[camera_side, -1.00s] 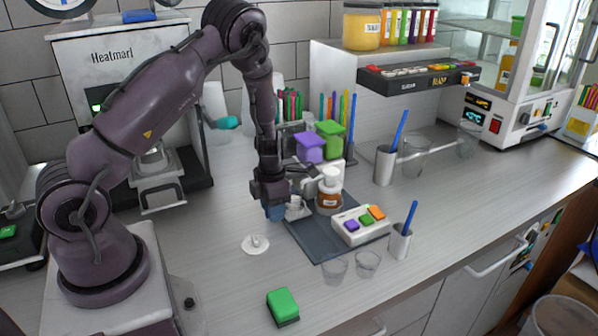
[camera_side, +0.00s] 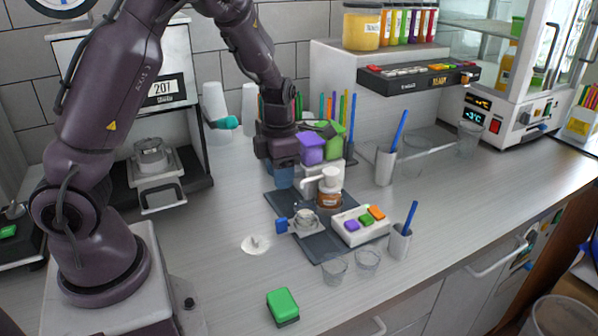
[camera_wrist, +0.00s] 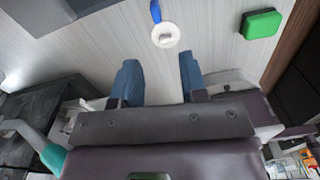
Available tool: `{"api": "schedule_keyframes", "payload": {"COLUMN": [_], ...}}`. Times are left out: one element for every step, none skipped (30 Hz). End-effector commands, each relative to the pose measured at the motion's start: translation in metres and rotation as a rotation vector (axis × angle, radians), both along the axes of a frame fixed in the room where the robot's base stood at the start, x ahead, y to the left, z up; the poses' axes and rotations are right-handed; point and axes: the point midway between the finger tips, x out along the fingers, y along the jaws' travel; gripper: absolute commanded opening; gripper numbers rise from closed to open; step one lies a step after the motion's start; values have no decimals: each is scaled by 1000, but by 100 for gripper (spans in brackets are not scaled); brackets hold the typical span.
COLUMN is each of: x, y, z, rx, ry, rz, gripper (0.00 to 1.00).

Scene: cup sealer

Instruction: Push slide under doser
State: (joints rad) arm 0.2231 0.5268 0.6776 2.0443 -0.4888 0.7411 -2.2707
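A dark doser (camera_side: 415,82) with a lit READY display juts from the white housing at the back right. Below and in front of it, a thin clear slide (camera_side: 440,149) lies over the counter, with clear cups near both ends. My gripper (camera_side: 283,178) is far left of both, low over the back of the dark mat. In the wrist view, its blue fingers (camera_wrist: 159,80) are apart with nothing between them. The doser and the slide do not show in the wrist view.
A dark mat (camera_side: 331,247) holds a pump bottle (camera_side: 328,188), a metal piece with a blue handle (camera_side: 282,225) and a button box (camera_side: 352,232). Purple and green boxes stand close right of my gripper. A metal cup (camera_side: 385,165) with a blue stick stands left of the slide.

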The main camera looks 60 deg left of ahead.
Motion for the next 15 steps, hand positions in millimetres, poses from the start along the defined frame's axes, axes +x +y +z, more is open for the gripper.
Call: {"api": "schedule_keyframes", "payload": {"x": [-1, -2, -2, -2, -2, -2, -1, -1, -1, 0, 1, 2, 2, 3, 4], "y": [0, 0, -1, -1, -2, -3, -3, -4, -5, -6, -7, -8, -9, -10, -11], "z": [0, 0, 0, 0, 1, 1, 2, 2, 3, 3, 3, 4, 4, 4, 5], "rx": [-4, -5, -9, -12, -14, -17, -19, -22, -27, -30, -33, -38, -42, -47, -52], "ry": [7, 11, 17, 21, 24, 29, 33, 38, 43, 46, 50, 56, 60, 64, 69], "rz": [-67, -111, -169, -214, -260, -323, -369, -415, -478, -527, -576, -640, -689, -738, -802], "gripper": [39, 39, 39, 39, 39, 39, 39, 39, 39, 39, 39, 39, 39, 39, 39]}}
